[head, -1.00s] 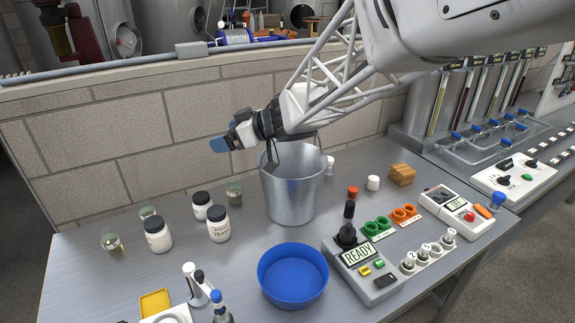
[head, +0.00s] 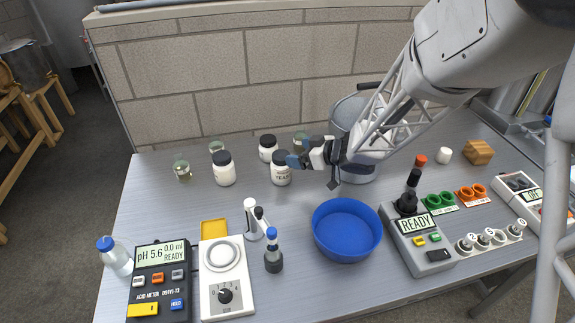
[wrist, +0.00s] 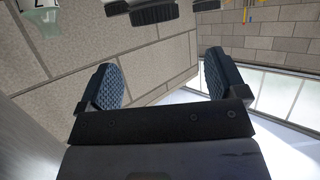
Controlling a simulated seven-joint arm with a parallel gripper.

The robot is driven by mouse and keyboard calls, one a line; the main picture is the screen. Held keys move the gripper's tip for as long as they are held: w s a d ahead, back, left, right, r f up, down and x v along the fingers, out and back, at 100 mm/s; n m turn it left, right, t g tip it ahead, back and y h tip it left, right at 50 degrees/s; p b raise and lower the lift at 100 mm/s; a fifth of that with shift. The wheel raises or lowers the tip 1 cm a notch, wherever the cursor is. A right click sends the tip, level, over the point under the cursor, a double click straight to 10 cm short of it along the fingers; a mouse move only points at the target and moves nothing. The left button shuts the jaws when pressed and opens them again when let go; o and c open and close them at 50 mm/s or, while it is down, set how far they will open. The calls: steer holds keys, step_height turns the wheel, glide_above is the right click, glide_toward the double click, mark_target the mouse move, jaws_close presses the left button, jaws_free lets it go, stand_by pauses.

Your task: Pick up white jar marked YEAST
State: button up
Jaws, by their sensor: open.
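The white jar marked YEAST (head: 281,177) stands upright on the grey bench in the head view, with a black lid. My gripper (head: 293,161) is beside its lid at the right, and its blue fingertips overlap the lid's edge in the picture. I cannot tell whether they touch. In the wrist view my gripper (wrist: 163,82) is open with nothing between its fingers. Dark ridged lids (wrist: 153,13) show at the top edge there; which jars they belong to is unclear.
Two similar white jars (head: 223,171) (head: 267,150) and several small glass jars (head: 182,171) stand close by. A metal bucket (head: 349,112) stands behind my arm. A blue bowl (head: 347,229) and an acid meter (head: 160,283) are nearer. A block wall (head: 220,75) rises behind.

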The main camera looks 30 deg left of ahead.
mark_target(283, 156)
steer(key=shift+f, duration=0.7)
steer(key=shift+x, duration=1.3)
steer(key=shift+x, duration=2.6)
steer(key=shift+w+f, duration=0.1)
steer(key=shift+w, duration=0.05)
